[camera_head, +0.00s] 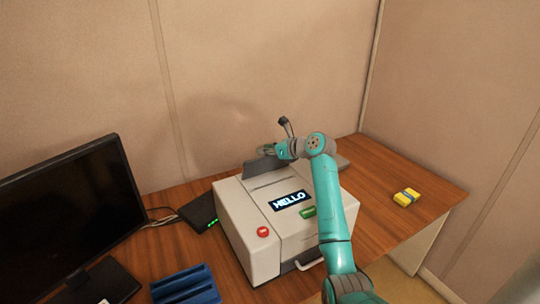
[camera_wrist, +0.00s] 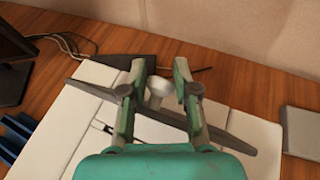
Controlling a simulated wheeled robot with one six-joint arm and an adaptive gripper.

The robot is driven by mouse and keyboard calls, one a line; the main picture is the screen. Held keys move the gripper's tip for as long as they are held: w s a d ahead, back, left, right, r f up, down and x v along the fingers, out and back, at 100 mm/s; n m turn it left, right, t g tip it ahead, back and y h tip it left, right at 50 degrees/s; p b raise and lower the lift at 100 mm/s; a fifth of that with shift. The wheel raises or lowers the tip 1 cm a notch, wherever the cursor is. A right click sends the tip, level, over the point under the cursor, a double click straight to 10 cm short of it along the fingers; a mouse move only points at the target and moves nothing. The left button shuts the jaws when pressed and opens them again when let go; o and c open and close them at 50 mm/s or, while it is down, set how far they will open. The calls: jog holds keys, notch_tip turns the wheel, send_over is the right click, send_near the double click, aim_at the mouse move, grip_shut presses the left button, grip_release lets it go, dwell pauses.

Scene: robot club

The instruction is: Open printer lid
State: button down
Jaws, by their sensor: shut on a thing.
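The printer (camera_head: 250,222) is a white box on the desk with a lit HELLO screen (camera_head: 290,201), a red button (camera_head: 263,232) and a green button (camera_head: 308,212). A dark grey plate (camera_head: 262,166), seemingly its lid, stands tilted up at the printer's back. In the wrist view the plate (camera_wrist: 237,137) shows nearly edge-on, crossing behind the fingers. My gripper (camera_wrist: 160,95) is at the plate, its fingers on either side of a pale knob (camera_wrist: 158,88), and it is shut on that knob. My arm hides part of the printer's right side.
A black monitor (camera_head: 65,215), a black box with green lights (camera_head: 198,211) and a blue tray (camera_head: 185,284) lie left of the printer. A grey flat object (camera_wrist: 301,131) lies behind right.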

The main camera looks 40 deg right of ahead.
jog(key=w, duration=0.1)
jog(key=w+d, duration=0.1)
jog(key=w+f, duration=0.1)
jog(key=shift+w+d, duration=0.3)
jog(key=shift+d, duration=0.1)
jog(key=c, duration=0.9)
grip_release()
jog(key=shift+s+f, duration=0.25)
jog(key=shift+w+a, duration=0.1)
jog(key=shift+a, duration=0.2)
jog(key=shift+r, duration=0.2)
jog(key=shift+w+d+r, duration=0.5)
jog(key=shift+d+r, duration=0.4)
jog(key=shift+r, duration=1.05)
jog(key=shift+w+d+r, duration=0.45)
jog(key=shift+d+r, duration=0.5)
jog(key=shift+r, duration=1.05)
jog(key=shift+w+d+r, duration=0.5)
jog(key=shift+d+r, duration=0.4)
jog(key=shift+r, duration=1.05)
